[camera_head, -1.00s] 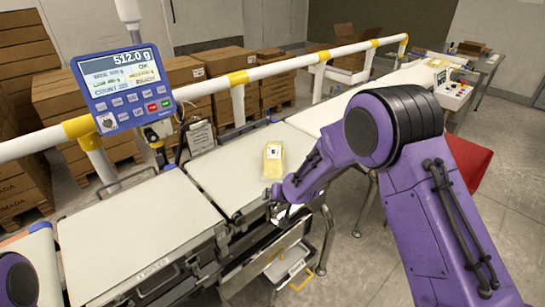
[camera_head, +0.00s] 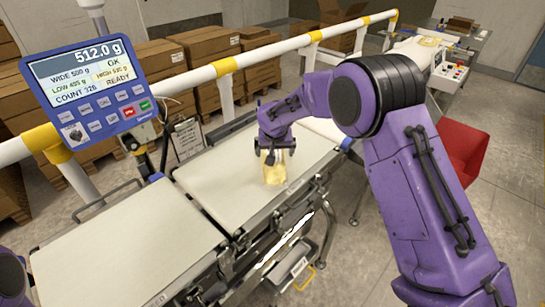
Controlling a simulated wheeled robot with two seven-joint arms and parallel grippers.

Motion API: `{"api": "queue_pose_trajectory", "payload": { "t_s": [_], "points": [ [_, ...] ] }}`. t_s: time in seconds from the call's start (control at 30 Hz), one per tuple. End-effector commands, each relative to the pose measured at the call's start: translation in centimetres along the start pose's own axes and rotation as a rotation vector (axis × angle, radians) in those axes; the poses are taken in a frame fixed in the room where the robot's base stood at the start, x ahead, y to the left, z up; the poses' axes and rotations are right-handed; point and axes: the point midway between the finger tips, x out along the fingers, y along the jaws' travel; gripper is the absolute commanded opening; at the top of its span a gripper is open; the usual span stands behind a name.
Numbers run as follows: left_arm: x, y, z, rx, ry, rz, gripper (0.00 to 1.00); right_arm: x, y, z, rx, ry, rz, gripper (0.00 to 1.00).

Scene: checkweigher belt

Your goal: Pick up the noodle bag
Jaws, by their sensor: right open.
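The noodle bag (camera_head: 274,174), a pale yellow pack, is on the light belt (camera_head: 222,190) of the weigher near the middle of the picture. My right gripper (camera_head: 272,157) is over the bag from above, its fingers pointing down at the bag's upper part. The jaws are open, and the gripper hides part of the bag. I cannot tell whether the fingers touch it. Only a purple piece of my left arm shows at the lower left edge; my left gripper is out of view.
A blue display (camera_head: 88,85) reading 512.0 g stands at the upper left. A white and yellow rail (camera_head: 265,53) runs behind the belts. Another yellow bag (camera_head: 429,41) lies far right, near a control box (camera_head: 449,75). A red bin (camera_head: 463,150) is right of my arm.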

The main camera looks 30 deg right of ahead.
Motion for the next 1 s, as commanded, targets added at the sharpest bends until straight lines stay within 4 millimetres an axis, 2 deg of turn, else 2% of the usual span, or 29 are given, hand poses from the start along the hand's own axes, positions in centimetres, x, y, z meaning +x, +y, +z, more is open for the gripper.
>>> {"api": "queue_pose_trajectory", "payload": {
  "t_s": [0.17, 0.33, 0.43, 0.7, 0.77, 0.8, 0.9, 0.93, 0.97, 1.0],
  "points": [
    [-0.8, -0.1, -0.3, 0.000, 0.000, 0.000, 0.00, 2.1, -0.2, -0.1, -0.002, 0.000, -0.002, 1.00],
    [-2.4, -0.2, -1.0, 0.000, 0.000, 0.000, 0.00, 4.8, 0.0, 0.0, -0.002, -0.002, -0.001, 1.00],
    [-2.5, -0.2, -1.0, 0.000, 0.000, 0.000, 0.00, 6.5, 0.0, 0.1, 0.000, 0.000, -0.002, 1.00],
    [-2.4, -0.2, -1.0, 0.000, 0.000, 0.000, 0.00, 7.2, 0.1, 0.1, 0.001, 0.002, -0.002, 1.00],
    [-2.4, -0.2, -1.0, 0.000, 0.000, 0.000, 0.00, 7.2, 0.1, 0.1, 0.001, 0.002, -0.002, 0.84],
    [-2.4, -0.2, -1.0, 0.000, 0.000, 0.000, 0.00, 7.2, 0.1, 0.1, 0.001, 0.002, -0.002, 0.71],
    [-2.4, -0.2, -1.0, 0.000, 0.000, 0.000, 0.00, 7.2, 0.1, 0.1, 0.001, 0.002, -0.002, 0.41],
    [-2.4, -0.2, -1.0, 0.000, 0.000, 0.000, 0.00, 7.1, 0.0, 0.0, 0.001, 0.005, -0.003, 0.41],
    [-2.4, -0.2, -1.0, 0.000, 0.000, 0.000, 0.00, 7.1, 0.0, 0.0, 0.001, 0.005, -0.003, 0.33],
    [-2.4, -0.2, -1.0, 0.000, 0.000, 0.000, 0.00, 7.1, 0.0, 0.0, 0.001, 0.005, -0.003, 0.33]
  ]
}}
